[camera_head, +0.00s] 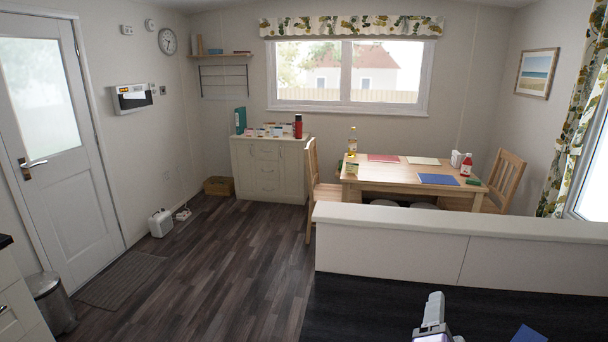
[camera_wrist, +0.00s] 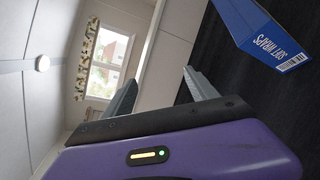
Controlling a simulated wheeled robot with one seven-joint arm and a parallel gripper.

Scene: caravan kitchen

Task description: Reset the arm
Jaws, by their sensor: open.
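My gripper (camera_wrist: 160,80) shows in the wrist view. Its two grey fingers stand apart, with nothing between them. A blue box (camera_wrist: 262,32) with white lettering and a barcode is to the right of the fingers, apart from them, on a dark surface. In the head view only a white and grey part of my arm shows at the bottom edge. A blue piece (camera_head: 528,334), which seems to be the same box, lies to its right, cut off by the frame.
The dark counter (camera_head: 375,308) is bare left of my arm. A white ledge (camera_head: 440,220) rises behind it. Beyond are a dining table (camera_head: 408,174) with bottles and mats, chairs and a cabinet (camera_head: 268,170). The wooden floor (camera_head: 205,250) at left is mostly clear; a bin (camera_head: 52,300) stands bottom left.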

